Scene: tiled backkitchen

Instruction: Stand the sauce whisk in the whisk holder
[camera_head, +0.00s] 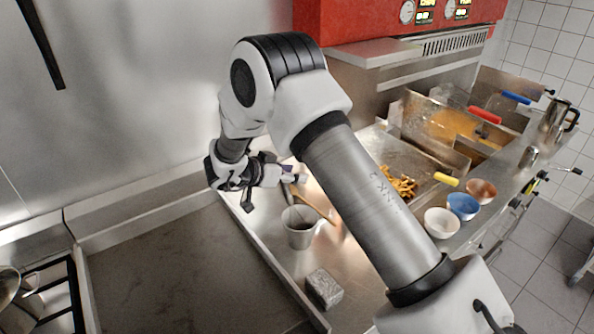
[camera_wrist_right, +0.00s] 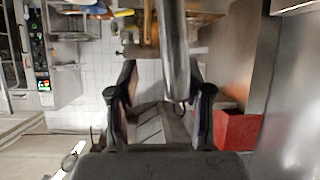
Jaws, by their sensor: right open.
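The whisk holder looks to be the grey metal cup (camera_head: 300,236) on the steel counter, left of my right forearm. My right gripper (camera_head: 290,176) is open, above and behind the cup. In the right wrist view, a smooth grey rod (camera_wrist_right: 174,50), which looks like the sauce whisk's handle, reaches down between the open fingers (camera_wrist_right: 160,100), nearer the right one. In the head view a thin grey handle (camera_head: 288,195) shows under the fingers at the cup's back edge. I cannot tell whether it stands inside the cup. No whisk wires show. My left gripper is not in view.
A wooden-handled utensil (camera_head: 316,204) shows behind the cup. A grey block (camera_head: 324,289) lies in front of it. White (camera_head: 441,223), blue (camera_head: 463,206) and brown (camera_head: 481,191) bowls stand at right, near the fryer (camera_head: 450,125). A flat griddle (camera_head: 180,270) lies left.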

